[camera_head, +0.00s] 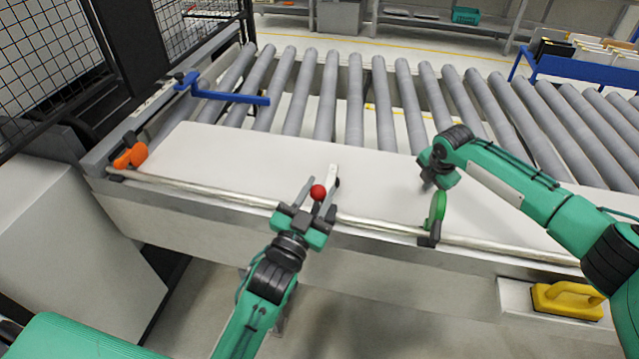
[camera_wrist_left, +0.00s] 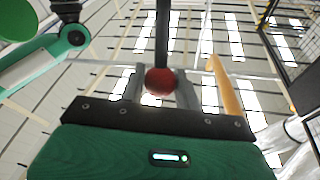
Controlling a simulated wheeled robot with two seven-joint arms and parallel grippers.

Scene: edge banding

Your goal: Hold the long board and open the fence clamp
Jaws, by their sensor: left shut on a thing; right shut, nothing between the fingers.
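The long board (camera_head: 240,165) is white and lies flat across the rollers, along the metal rail at the table's front edge. My left gripper (camera_head: 316,194) is shut on a red ball knob (camera_head: 318,191) at the front edge of the board. In the left wrist view the red knob (camera_wrist_left: 160,81) sits between the fingers, with a dark rod (camera_wrist_left: 162,35) beyond it. A green lever (camera_head: 437,207) stands upright on the front rail. My right gripper (camera_head: 437,176) is shut and empty above the board, just behind the green lever. I cannot tell which handle belongs to the fence clamp.
An orange handle (camera_head: 130,155) sits at the rail's left end. A blue bar (camera_head: 230,97) reaches over the rollers (camera_head: 356,100) behind the board. A yellow block with a handle (camera_head: 567,299) rests on a ledge at the lower right. A mesh cage (camera_head: 50,50) stands at the left.

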